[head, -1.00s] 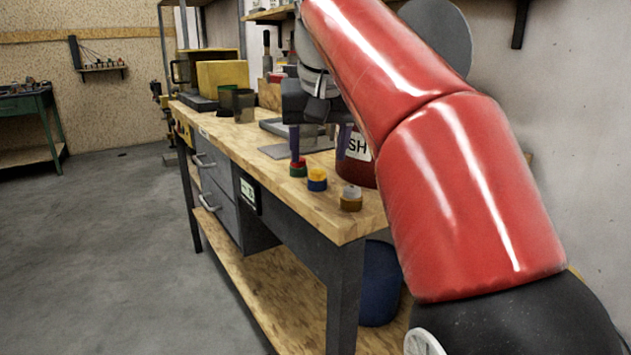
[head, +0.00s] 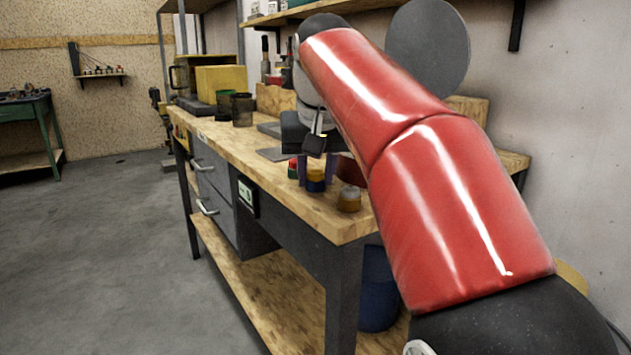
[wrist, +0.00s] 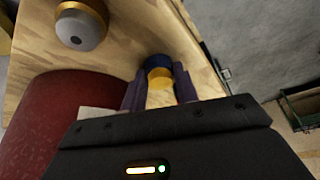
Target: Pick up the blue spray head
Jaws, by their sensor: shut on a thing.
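The blue spray head (head: 316,185), a small blue piece with a yellow-orange top, stands near the front edge of the wooden bench. My gripper (head: 316,177) reaches down over it, with one purple finger on each side. In the wrist view the blue and yellow piece (wrist: 158,70) shows between the two fingertips of my gripper (wrist: 158,90), which is shut on it. It appears still at bench height; I cannot tell whether it touches the bench top. Part of it is hidden by the fingers.
A brown and grey-white piece (head: 349,200) stands close to the right, also seen in the wrist view (wrist: 82,27). A red and green piece (head: 292,168) is just left. A dark red container (wrist: 55,125) stands beside my gripper. Dark cups (head: 242,110) stand farther back.

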